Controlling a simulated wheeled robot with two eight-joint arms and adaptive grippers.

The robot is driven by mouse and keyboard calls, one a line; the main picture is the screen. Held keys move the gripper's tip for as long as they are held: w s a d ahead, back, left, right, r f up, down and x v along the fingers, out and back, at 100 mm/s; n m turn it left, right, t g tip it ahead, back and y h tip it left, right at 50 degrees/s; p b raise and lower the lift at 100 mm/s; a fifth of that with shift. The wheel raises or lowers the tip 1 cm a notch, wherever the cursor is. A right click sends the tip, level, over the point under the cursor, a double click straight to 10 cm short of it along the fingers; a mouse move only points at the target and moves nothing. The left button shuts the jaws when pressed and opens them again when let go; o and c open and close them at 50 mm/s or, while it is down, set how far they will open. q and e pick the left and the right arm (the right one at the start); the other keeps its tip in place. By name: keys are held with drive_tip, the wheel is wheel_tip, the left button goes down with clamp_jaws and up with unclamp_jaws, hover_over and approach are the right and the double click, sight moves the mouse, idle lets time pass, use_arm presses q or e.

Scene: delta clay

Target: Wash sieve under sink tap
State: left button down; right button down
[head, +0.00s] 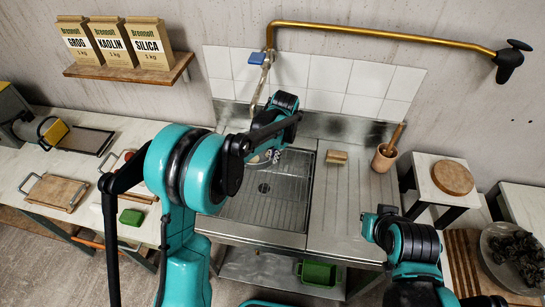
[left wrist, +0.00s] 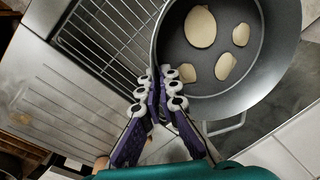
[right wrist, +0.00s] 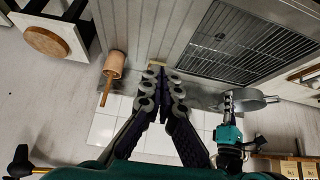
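The sieve is a round grey pan with pale clay patches on its floor; its wall (left wrist: 290,60) fills the upper right of the left wrist view. My left gripper (left wrist: 160,82) is shut on its rim. In the head view the sieve (head: 262,158) is mostly hidden behind my left arm, over the back of the sink (head: 290,200). It also shows held in the right wrist view (right wrist: 250,101). The tap (head: 261,85) with a blue part hangs just above, on the tiled wall. My right gripper (right wrist: 161,78) is shut and empty above the right-hand drainboard (head: 340,215).
A sponge or brush block (head: 337,157) and a wooden cup with a tool (head: 384,157) stand at the drainboard's back. A brass pipe (head: 390,33) crosses the wall. A stand with a round board (head: 452,177) is at right. The drainboard's middle is clear.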

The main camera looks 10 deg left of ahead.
idle(0.3)
drive_tip(key=w+a+r, duration=0.7)
drive_tip(key=w+r, duration=0.2)
drive_tip(key=r, duration=0.3)
drive_tip(key=w+a+r, duration=0.6)
drive_tip(key=w+r, duration=0.4)
drive_tip(key=r, duration=0.1)
drive_tip(key=w+a+r, duration=0.2)
drive_tip(key=a+r, duration=0.1)
drive_tip(key=a, duration=0.4)
drive_tip(key=w+a+r+t, duration=0.1)
drive_tip(key=w+a+r, duration=0.1)
drive_tip(key=a+r, duration=0.2)
drive_tip(key=w+a+r, duration=0.3)
drive_tip(key=a, duration=0.7)
drive_tip(key=shift+r+t, duration=0.4)
